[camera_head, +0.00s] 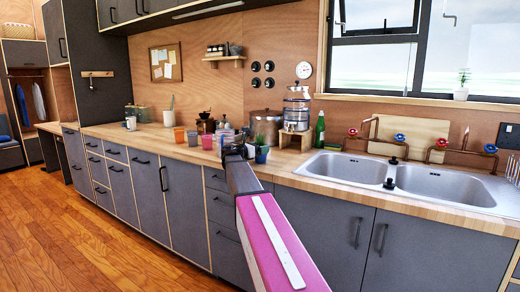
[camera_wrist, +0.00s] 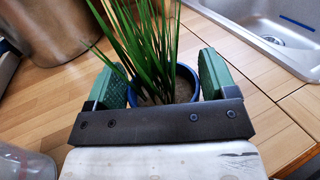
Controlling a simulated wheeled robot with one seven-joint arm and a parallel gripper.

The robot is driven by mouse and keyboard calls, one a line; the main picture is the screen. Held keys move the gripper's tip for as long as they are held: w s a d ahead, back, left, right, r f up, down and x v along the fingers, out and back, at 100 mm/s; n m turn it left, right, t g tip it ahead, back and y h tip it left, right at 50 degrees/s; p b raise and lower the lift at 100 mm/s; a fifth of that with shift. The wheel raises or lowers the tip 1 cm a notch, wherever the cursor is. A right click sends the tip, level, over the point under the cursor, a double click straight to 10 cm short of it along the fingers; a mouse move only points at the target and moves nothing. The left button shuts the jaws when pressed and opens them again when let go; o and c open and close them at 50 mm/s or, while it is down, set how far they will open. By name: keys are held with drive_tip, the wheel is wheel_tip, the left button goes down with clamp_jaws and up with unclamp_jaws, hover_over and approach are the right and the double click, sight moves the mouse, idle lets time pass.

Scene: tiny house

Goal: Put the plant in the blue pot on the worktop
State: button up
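The plant in the blue pot (camera_head: 261,154) has tall green leaves and shows upright at the worktop, left of the sink. In the wrist view the blue pot (camera_wrist: 186,88) is between the two green finger pads, and the leaves rise past the top edge. My gripper (camera_head: 245,148) is right beside the pot in the head view; in the wrist view my gripper (camera_wrist: 165,80) has one finger on each side of it. I cannot tell whether the fingers press on the pot or whether its base rests on the wood. The wooden worktop (camera_head: 300,178) runs along the wall.
A double sink (camera_head: 435,182) is to the right. A large copper pot (camera_head: 267,126), a glass dispenser (camera_head: 296,108) and a green bottle (camera_head: 320,130) stand behind. Coloured cups (camera_head: 207,142) stand to the left. Another small plant (camera_head: 461,92) is on the window sill.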

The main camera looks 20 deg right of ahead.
drive_tip(key=shift+o, duration=1.4)
drive_tip(key=shift+r, duration=0.1)
drive_tip(key=v, duration=1.2)
